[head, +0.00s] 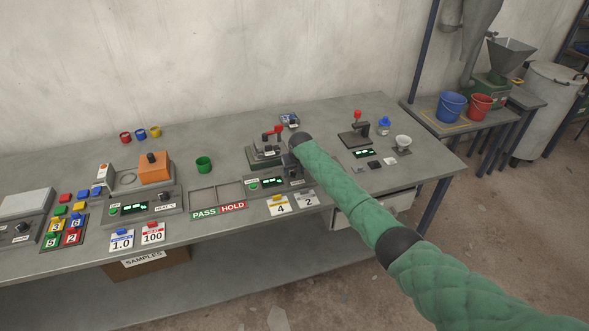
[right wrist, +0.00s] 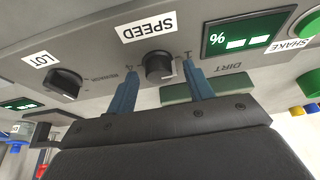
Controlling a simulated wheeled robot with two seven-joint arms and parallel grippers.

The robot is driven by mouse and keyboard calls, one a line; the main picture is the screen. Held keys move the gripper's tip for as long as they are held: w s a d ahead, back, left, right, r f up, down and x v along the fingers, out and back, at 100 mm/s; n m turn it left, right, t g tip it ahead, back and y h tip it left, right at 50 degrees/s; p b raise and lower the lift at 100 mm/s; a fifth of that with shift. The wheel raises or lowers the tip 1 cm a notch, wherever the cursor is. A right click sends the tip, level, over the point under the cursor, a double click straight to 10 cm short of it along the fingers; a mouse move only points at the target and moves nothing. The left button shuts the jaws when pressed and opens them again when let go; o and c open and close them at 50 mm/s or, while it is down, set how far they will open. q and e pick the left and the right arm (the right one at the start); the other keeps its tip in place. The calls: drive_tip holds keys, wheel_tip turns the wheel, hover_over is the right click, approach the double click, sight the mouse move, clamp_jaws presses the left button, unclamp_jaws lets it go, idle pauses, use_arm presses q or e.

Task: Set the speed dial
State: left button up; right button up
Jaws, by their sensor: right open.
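The speed dial (right wrist: 159,66) is a dark round knob on a grey panel in the right wrist view, beside an upside-down white SPEED label (right wrist: 147,27). My right gripper (right wrist: 159,70) is open, with one blue finger on each side of the dial and a small visible gap on both sides. I cannot tell how deep the fingers reach around it. In the head view my right gripper (head: 291,164) is at the front of the grey tester (head: 262,184) and hides the dial there. My left gripper is not in view.
A second knob (right wrist: 65,83) with a LOT label sits left of the dial in the wrist view. A green percent display (right wrist: 247,38) and a green SHAKE button (right wrist: 309,53) are to the right. Number cards (head: 279,206) lie in front of the tester.

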drive_tip(key=shift+w+f, duration=0.1)
drive_tip(key=shift+c, duration=0.2)
drive_tip(key=c, duration=0.9)
drive_tip(key=shift+c, duration=0.2)
